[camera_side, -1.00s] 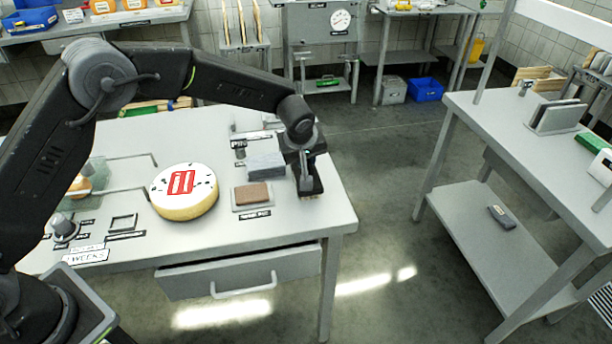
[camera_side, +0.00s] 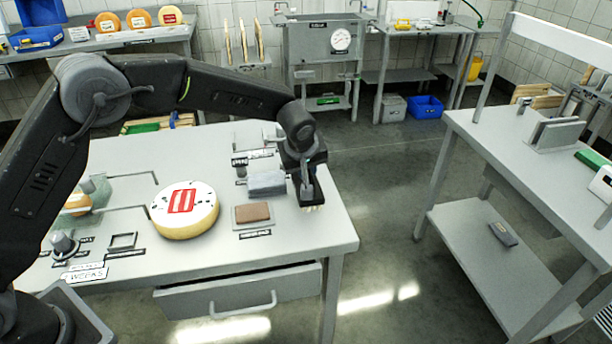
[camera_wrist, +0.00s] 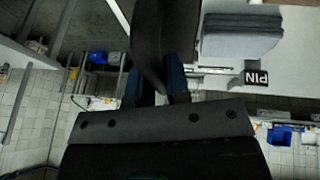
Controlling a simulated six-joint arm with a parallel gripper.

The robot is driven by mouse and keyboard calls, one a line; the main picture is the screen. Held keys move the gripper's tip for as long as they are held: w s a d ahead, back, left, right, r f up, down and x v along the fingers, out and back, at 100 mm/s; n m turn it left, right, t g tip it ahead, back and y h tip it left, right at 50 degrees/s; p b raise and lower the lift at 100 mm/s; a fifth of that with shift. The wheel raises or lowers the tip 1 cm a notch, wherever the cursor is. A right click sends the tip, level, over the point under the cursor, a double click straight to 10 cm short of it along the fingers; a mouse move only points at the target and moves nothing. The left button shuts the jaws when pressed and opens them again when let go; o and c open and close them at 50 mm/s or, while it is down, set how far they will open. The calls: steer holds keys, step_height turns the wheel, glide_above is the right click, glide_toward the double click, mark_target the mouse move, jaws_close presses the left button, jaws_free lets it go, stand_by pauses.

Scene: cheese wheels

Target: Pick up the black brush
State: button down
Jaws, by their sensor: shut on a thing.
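The black brush (camera_side: 312,192) is at the right end of the steel table (camera_side: 230,262), with pale bristles showing under its dark body. My gripper (camera_side: 306,184) is above it, pointing down and shut on it. In the wrist view, the dark brush (camera_wrist: 148,40) passes between the blue-tipped fingers of my gripper (camera_wrist: 157,88). The bristle end is close to the tabletop; I cannot tell clearly how large any gap is.
Left of the brush are a grey block (camera_side: 267,184), a brown block (camera_side: 252,213) on a small tray, and a cheese wheel (camera_side: 185,222) with a red mark. The table's right edge is close to the brush. A second table (camera_side: 480,125) stands across an aisle.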

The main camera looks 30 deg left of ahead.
steer(key=s+a+r, duration=0.3)
steer(key=a+r, duration=0.5)
steer(key=a, duration=0.3)
steer(key=shift+a+r, duration=0.15)
steer(key=shift+r, duration=0.05)
steer(key=shift+s, duration=0.1)
